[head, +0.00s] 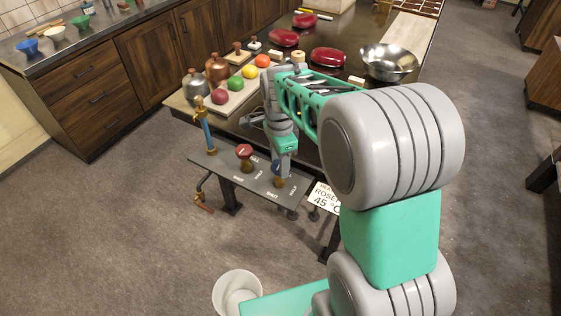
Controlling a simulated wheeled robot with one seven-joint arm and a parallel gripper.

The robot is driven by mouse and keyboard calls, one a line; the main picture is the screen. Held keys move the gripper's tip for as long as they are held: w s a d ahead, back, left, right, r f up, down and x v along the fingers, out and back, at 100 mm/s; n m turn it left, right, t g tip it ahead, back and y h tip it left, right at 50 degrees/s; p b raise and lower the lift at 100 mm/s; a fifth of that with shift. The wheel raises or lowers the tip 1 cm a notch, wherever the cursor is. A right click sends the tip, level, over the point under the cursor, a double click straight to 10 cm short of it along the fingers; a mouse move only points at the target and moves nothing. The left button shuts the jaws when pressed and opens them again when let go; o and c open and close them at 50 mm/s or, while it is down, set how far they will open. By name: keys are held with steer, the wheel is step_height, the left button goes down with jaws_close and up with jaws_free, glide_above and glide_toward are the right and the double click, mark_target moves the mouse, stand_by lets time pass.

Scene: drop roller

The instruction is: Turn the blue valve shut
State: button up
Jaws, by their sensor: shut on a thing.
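The blue valve (275,168) stands on a brass stem on the dark panel, right of the red valve (244,151). My gripper (281,172) reaches down from above and is shut on the blue valve, hiding most of its handle. Only a bit of blue shows at the left of the gripper. White lettering on the panel (233,173) marks positions such as full, half and shut. The direction in which the blue handle points cannot be made out.
A steel bowl (389,61) is at the back right. A white bucket (238,290) stands on the floor in front.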

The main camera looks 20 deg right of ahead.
steer(key=shift+m, duration=0.7)
steer(key=o, duration=1.4)
step_height(320, 180, up, 8)
steer(key=shift+f+b, duration=0.1)
steer(key=shift+b, duration=0.35)
